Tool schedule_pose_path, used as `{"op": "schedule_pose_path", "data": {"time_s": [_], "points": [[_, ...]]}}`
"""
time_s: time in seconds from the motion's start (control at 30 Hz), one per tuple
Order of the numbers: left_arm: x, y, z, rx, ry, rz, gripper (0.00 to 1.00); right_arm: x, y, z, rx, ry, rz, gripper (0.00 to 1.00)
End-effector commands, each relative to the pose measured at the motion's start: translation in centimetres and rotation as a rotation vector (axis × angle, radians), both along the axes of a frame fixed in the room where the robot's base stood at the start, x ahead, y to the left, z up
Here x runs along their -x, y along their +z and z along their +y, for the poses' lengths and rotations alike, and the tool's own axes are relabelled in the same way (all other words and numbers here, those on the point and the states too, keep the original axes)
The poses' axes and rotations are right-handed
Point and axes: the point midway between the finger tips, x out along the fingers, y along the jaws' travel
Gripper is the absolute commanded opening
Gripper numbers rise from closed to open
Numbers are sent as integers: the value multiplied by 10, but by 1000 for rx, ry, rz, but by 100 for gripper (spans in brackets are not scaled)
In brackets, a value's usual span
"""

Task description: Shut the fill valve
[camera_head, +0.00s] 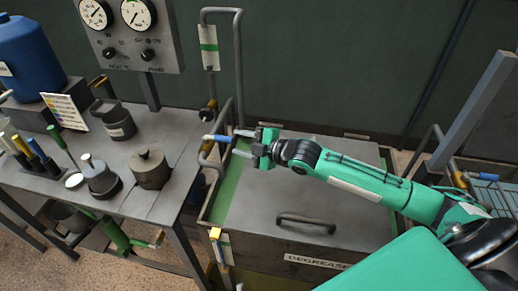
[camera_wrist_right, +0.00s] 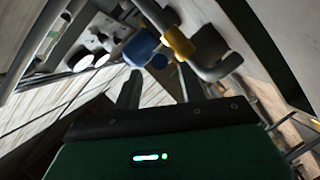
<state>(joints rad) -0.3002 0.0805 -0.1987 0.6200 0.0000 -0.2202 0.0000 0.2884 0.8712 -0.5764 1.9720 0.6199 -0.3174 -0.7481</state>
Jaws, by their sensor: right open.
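A lever with a blue grip (camera_head: 216,138) sticks out by the bent grey pipe at the left end of the degreaser tank; I take it to be the fill valve's handle, though no label on it is readable. My left gripper is out of view.
The degreaser tank (camera_head: 325,231) has a closed grey lid with a handle (camera_head: 306,222) under my right arm. A grey bench (camera_head: 150,205) with pots and tools stands left. A gauge panel (camera_head: 130,48) rises behind it. Tall pipework (camera_head: 240,65) stands behind the tank.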

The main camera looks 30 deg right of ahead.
Motion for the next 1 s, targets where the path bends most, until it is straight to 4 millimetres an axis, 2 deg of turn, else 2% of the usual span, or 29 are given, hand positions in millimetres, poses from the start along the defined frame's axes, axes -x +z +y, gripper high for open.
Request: {"op": "schedule_pose_path", "data": {"time_s": [0.2,0.4,1.0], "points": [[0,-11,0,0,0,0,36,32,6,-20,2,3,-1,41],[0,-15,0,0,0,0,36,46,11,-31,2,0,-1,41],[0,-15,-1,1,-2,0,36,51,14,-33,-1,1,-1,41]]}}
